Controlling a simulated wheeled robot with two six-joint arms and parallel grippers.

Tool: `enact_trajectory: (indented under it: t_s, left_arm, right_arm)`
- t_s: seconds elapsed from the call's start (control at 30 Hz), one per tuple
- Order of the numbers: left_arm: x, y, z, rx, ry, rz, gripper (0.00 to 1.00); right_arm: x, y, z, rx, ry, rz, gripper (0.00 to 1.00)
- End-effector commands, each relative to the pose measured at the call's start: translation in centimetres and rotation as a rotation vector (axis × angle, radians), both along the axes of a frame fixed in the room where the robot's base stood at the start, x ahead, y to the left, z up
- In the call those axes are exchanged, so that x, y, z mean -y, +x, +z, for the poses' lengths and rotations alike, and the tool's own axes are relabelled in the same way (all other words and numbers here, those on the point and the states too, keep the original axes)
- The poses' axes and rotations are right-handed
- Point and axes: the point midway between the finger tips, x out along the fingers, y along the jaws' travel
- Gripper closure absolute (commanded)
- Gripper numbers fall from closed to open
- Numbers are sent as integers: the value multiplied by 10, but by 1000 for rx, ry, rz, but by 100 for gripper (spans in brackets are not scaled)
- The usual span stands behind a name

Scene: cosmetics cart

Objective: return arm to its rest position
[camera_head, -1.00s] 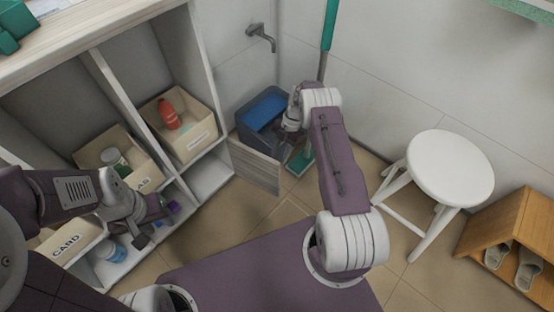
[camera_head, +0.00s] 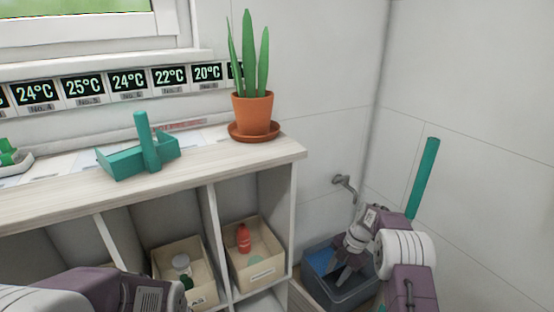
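My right arm comes in at the lower right. Its gripper (camera_head: 342,270) hangs over a dark grey bin (camera_head: 355,292) with something blue inside. The fingers look apart, with nothing seen between them. My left arm (camera_head: 110,292) shows only as links along the bottom left edge, in front of the shelf. Its gripper is outside the picture.
A shelf unit (camera_head: 282,155) holds a teal carrier (camera_head: 138,158) and a potted plant (camera_head: 253,112) on top. Below are a box (camera_head: 262,282) with a red bottle (camera_head: 243,238) and another box (camera_head: 196,292). A tap (camera_head: 344,182) and teal pole (camera_head: 423,178) are near the bin.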

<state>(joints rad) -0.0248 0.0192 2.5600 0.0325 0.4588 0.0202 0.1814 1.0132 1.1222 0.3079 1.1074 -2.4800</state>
Motion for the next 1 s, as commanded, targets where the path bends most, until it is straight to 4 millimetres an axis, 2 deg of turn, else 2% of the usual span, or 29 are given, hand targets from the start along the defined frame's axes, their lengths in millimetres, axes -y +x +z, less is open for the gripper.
enact_trajectory:
  t_s: [0.03, 0.1, 0.17, 0.2, 0.27, 0.33, 0.4, 0.5, 0.6, 0.7, 0.87, 0.9, 1.0]
  left_arm:
    - [0, 0, 9, 0, 0, 0, 64]
    - [0, 0, 14, 0, 0, 0, 64]
    - [0, 0, 19, 0, 0, 0, 64]
    - [0, 0, 22, 0, 0, 0, 64]
    - [0, 0, 26, 0, 0, 0, 64]
    - [0, 0, 29, 0, 0, 0, 64]
    - [0, 0, 30, 0, 0, 0, 64]
    - [0, 0, 30, 0, 0, 0, 64]
    - [0, 0, 29, 0, 0, 0, 64]
    - [0, 0, 30, 0, 0, 0, 64]
    - [0, 0, 30, 0, 0, 0, 64]
    - [0, 0, 60, -2, 0, 0, 64]
    - [0, 1, 95, 1, 0, 0, 64]
  right_arm:
    - [-12, -7, 39, 24, -18, 19, 64]
    - [-26, -26, 79, 34, -51, -29, 64]
    - [-35, -50, 107, 29, -81, -132, 64]
    - [-41, -70, 123, 21, -99, -230, 64]
    - [-46, -103, 138, 4, -126, -414, 64]
    - [-48, -145, 144, -25, -148, -668, 64]
    - [-46, -180, 139, -58, -158, -926, 64]
    - [-39, -220, 124, -113, -165, -1259, 64]
    - [-34, -247, 106, -174, -174, -1541, 64]
    - [-30, -261, 95, -215, -166, -1789, 64]
    - [-29, -249, 95, -251, -72, -2162, 64]
    - [-29, -249, 126, -251, -72, -2156, 64]
    - [-29, -249, 160, -251, -74, -2152, 64]
